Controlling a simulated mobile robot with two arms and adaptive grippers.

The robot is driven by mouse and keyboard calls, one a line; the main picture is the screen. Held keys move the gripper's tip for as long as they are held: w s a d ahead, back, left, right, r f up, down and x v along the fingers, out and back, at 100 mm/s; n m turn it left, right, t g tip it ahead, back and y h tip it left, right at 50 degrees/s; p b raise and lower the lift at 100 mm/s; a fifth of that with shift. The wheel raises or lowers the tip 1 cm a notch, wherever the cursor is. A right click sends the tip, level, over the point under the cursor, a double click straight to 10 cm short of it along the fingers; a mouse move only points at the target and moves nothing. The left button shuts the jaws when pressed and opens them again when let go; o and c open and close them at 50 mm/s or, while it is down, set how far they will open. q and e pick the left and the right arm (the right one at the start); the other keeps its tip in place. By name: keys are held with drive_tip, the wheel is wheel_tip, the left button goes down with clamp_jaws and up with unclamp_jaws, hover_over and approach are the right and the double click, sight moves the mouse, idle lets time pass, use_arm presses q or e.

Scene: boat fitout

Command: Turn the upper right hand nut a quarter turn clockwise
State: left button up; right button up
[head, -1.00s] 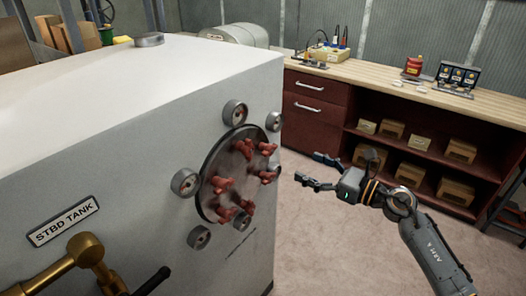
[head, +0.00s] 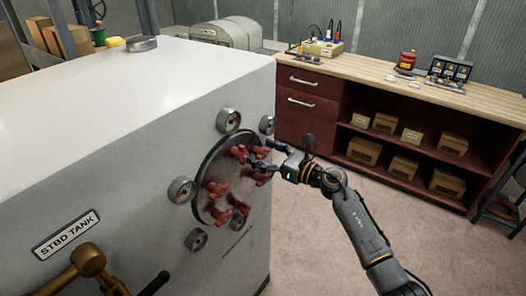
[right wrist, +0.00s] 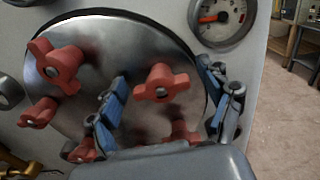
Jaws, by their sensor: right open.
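A round metal cover plate (head: 212,180) with several red lobed hand nuts is on the front of the white tank. In the right wrist view the upper right hand nut (right wrist: 162,84) lies between the spread fingers of my right gripper (right wrist: 163,78), with gaps on both sides. In the head view my right gripper (head: 260,156) is at the plate's right side, its fingers partly overlapping the nuts there. It is open and empty. Another red nut (right wrist: 55,65) is at the plate's upper left. A lower nut (right wrist: 180,130) is partly hidden by my gripper. My left gripper is not in view.
Round gauges (head: 228,120) surround the plate; one (right wrist: 222,18) is close to my right fingers. Brass pipework (head: 88,262) is at lower left. A workbench (head: 400,92) with boxes stands behind. The floor (head: 320,240) right of the tank is clear.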

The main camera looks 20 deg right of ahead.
drive_tip(key=shift+c, duration=0.2)
drive_tip(key=c, duration=1.1)
drive_tip(key=shift+c, duration=0.2)
drive_tip(key=shift+m, duration=0.4)
drive_tip(key=m+p, duration=0.1)
drive_tip(key=m, duration=0.1)
drive_tip(key=shift+d+m, duration=0.1)
drive_tip(key=shift+m, duration=0.3)
drive_tip(key=m+p, duration=0.2)
drive_tip(key=m, duration=0.2)
drive_tip(key=shift+m, duration=0.3)
drive_tip(key=m+p, duration=0.2)
drive_tip(key=m, duration=0.3)
drive_tip(key=shift+w+d, duration=0.1)
drive_tip(key=shift+f+m+p, duration=0.15)
drive_tip(key=shift+m+p, duration=0.5)
drive_tip(key=shift+m, duration=1.25)
